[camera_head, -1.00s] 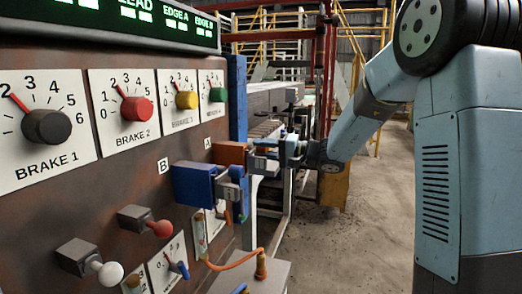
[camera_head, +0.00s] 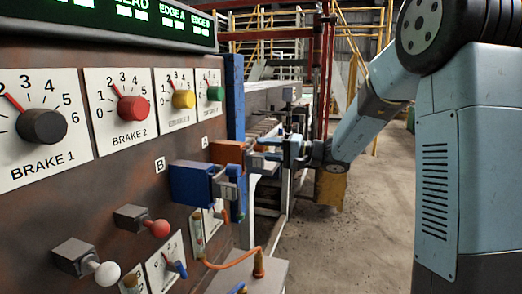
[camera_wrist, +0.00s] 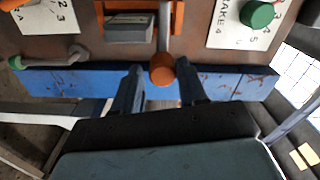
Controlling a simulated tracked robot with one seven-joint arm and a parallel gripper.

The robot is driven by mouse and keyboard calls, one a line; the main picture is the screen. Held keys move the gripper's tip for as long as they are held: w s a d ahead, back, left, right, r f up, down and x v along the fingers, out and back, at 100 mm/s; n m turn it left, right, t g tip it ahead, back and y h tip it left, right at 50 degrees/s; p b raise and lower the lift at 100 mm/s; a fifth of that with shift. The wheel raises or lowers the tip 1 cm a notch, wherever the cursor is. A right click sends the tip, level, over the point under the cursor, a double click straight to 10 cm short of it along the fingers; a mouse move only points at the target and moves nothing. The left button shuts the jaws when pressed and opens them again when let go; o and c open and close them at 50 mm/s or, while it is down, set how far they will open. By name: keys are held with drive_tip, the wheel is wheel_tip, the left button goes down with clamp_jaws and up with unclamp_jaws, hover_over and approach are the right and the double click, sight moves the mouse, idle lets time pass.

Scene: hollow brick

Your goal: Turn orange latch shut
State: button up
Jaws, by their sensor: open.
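The orange latch shows in the wrist view as an orange housing (camera_wrist: 177,14) at the top edge, with a grey lever ending in an orange knob (camera_wrist: 162,69). My gripper (camera_wrist: 160,86) is open. Its two dark fingers stand apart on either side of the knob, with visible gaps, so it is not clamped. In the head view the orange housing (camera_head: 227,152) sits on the panel beside label A. My gripper (camera_head: 262,153) is just right of it. The lever is mostly hidden there by the gripper and the blue latch parts.
A blue latch box (camera_head: 190,184) at label B juts from the panel, nearer the camera. Below it are a red-knobbed lever (camera_head: 158,228) and a white-knobbed lever (camera_head: 106,272). A green knob (camera_wrist: 257,14) is right of the latch. Open floor (camera_head: 345,245) lies right of the panel.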

drive_tip(key=v, duration=1.2)
drive_tip(key=shift+a, duration=0.1)
drive_tip(key=s+a+f+n+g+h, duration=0.15)
drive_tip(key=s+h, duration=0.25)
drive_tip(key=s, duration=0.5)
drive_tip(key=s+a+g+h, duration=0.1)
drive_tip(key=s+g+h, duration=0.25)
drive_tip(key=s, duration=0.55)
drive_tip(key=s+d+t+h, duration=0.4)
drive_tip(key=s+d+h, duration=0.5)
drive_tip(key=s+d, duration=0.1)
drive_tip(key=shift+s+d+f, duration=0.15)
drive_tip(key=shift+s+d, duration=0.15)
drive_tip(key=shift+s, duration=0.55)
drive_tip(key=shift+h, duration=0.25)
